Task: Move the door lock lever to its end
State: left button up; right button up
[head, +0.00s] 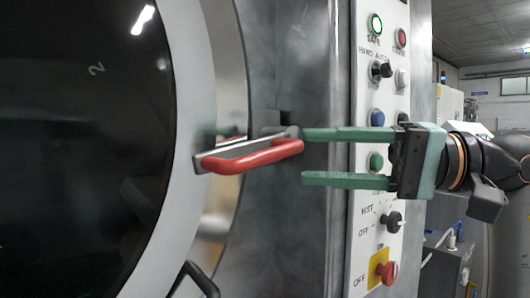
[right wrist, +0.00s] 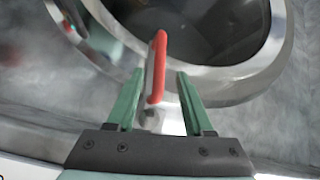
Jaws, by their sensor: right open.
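The door lock lever (head: 253,155) has a red handle on a grey metal arm and sticks out from the rim of the round door. My right gripper (head: 303,157) comes in from the right, with its green fingers open and pointing left at the lever. Its fingertips are close to the lever's right end; the upper one appears at the level of the lever's pivot. In the right wrist view the lever (right wrist: 157,66) stands between the two open fingers (right wrist: 158,75), nearer the left one. I cannot tell whether a finger touches it. My left gripper is not in view.
The round door (head: 80,130) with dark glass fills the left. A control panel (head: 362,232) with buttons, knobs and a red emergency switch (head: 388,271) stands just behind my right gripper. A black handle (head: 200,280) is below the lever.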

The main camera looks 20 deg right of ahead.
aim_at(277, 157)
jog(key=x, duration=0.7)
jog(key=shift+a+p, duration=0.1)
jog(key=shift+p, duration=0.2)
grip_shut()
dwell(1.0)
